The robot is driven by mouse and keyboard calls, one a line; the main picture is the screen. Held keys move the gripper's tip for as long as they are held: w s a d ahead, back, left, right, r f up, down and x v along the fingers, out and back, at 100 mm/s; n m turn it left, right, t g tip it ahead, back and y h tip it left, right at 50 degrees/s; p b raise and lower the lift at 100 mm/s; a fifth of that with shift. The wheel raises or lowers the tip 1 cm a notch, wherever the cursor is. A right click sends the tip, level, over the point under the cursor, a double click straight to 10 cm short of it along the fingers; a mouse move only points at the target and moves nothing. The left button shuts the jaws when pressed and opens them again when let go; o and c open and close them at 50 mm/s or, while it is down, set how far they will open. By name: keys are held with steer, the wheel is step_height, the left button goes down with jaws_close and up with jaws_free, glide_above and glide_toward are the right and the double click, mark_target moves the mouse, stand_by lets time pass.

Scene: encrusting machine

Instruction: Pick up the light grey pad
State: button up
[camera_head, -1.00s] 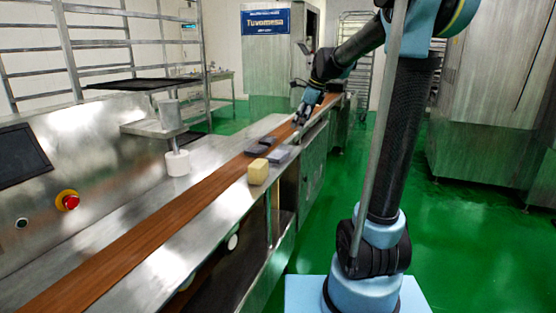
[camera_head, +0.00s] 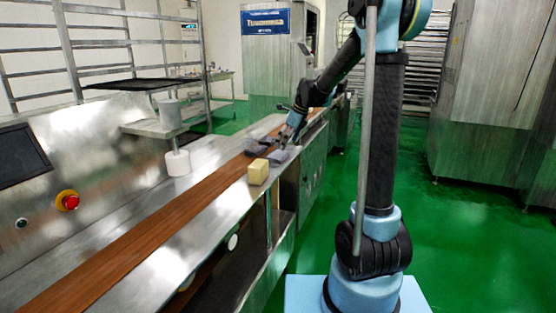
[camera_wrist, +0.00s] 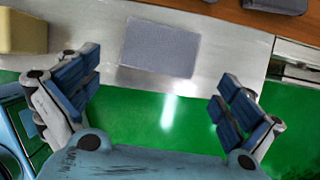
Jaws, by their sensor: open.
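The light grey pad (camera_head: 278,156) lies flat on the metal edge of the machine, beside the brown belt. In the wrist view the pad (camera_wrist: 160,47) is fully visible, ahead of and roughly centred between my spread fingers. My gripper (camera_wrist: 158,82) is open and empty. Its two blue-padded fingers stand wide apart, one on each side below the pad in the picture. In the head view my gripper (camera_head: 285,142) is low, just above and behind the pad. How much height is left between them cannot be told.
A yellow block (camera_head: 258,172) stands on the metal edge close to the pad; it also shows in the wrist view (camera_wrist: 22,28). Dark grey pads (camera_head: 256,149) lie on the brown belt (camera_head: 170,218). The green floor drops away beyond the metal edge.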

mark_target(280, 154)
steer(key=shift+a+x, duration=0.2)
steer(key=shift+x, duration=2.85)
steer(key=shift+r, duration=0.1)
steer(key=c, duration=0.8)
